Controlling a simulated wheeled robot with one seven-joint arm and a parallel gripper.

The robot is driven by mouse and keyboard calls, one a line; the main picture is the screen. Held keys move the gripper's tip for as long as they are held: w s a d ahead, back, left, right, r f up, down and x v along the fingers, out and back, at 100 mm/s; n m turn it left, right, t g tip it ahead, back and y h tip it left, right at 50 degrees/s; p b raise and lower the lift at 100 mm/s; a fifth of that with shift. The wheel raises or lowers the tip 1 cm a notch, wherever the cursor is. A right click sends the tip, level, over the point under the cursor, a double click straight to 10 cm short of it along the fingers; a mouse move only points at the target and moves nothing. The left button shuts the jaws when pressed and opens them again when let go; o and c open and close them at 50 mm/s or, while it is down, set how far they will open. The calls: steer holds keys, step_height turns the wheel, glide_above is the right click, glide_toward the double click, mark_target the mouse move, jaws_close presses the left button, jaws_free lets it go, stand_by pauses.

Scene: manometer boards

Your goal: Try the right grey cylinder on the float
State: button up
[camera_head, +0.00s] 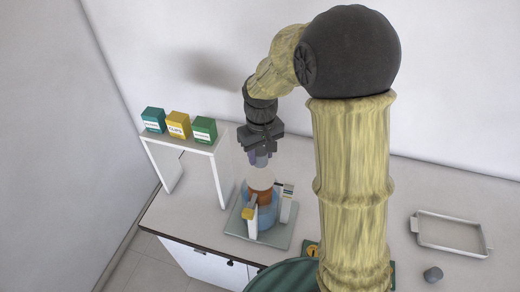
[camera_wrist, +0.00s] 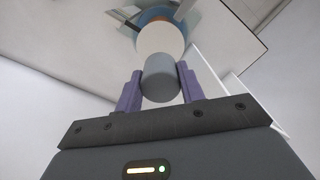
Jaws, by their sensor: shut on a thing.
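My gripper (camera_head: 260,160) is shut on a grey cylinder (camera_wrist: 160,80), which sits between its purple fingers in the wrist view. In the head view my gripper mostly hides this cylinder. Directly below is the float, with a pale round top (camera_wrist: 160,38) and an orange body (camera_head: 262,189), standing in a blue round vessel (camera_head: 268,219). In the wrist view the held cylinder overlaps the pale top; I cannot tell whether they touch. Another grey cylinder (camera_head: 433,274) stands on the table at the lower right.
The vessel stands on a grey-green plate (camera_head: 278,238), with upright labelled pieces (camera_head: 287,200) beside it. A white stand (camera_head: 220,172) at the left carries teal, yellow and green boxes (camera_head: 178,124). An empty shallow tray (camera_head: 450,246) lies at the right.

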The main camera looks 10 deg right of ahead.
steer(key=b, duration=0.5)
glide_above(261, 178)
steer(key=shift+a+f, duration=0.1)
steer(key=shift+f, duration=2.8)
steer(key=shift+s+f, duration=0.1)
steer(key=shift+f, duration=0.55)
steer(key=o, duration=1.2)
steer(key=shift+c, duration=0.2)
steer(key=shift+r, duration=0.1)
step_height(261, 178, up, 17)
steer(key=b, duration=0.3)
steer(key=shift+r+b, duration=0.15)
steer(key=shift+b, duration=0.2)
